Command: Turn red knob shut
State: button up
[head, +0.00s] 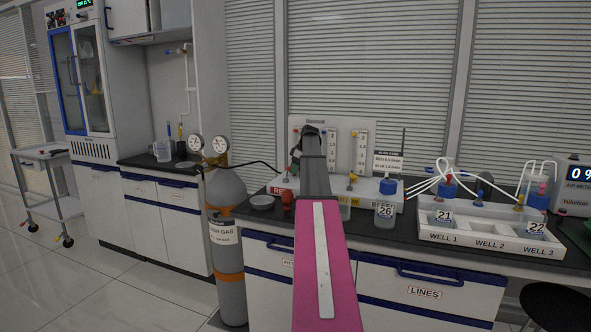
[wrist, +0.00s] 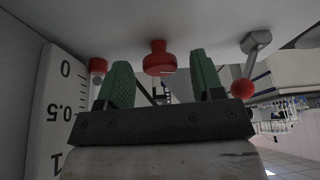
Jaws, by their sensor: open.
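The red knob (wrist: 158,58) shows in the wrist view, a round red piece on a pale grey panel surface. My gripper (wrist: 160,78) is open, with one green fingertip on each side of the knob. Gaps show between the knob and both fingers, and nothing is held. In the head view my gripper (head: 297,155) is in front of the white gauge panel (head: 348,128), mostly hidden by my own arm. I cannot make out the knob there.
In the wrist view, a smaller red-topped fitting (wrist: 97,66) and a red ball-ended lever (wrist: 242,87) flank the fingers. On the bench are a bottle marked 26 (head: 385,214) and a well tray (head: 487,240). A gas cylinder (head: 228,260) stands left.

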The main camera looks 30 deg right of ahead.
jog(key=c, duration=0.9)
jog(key=shift+m, duration=0.3)
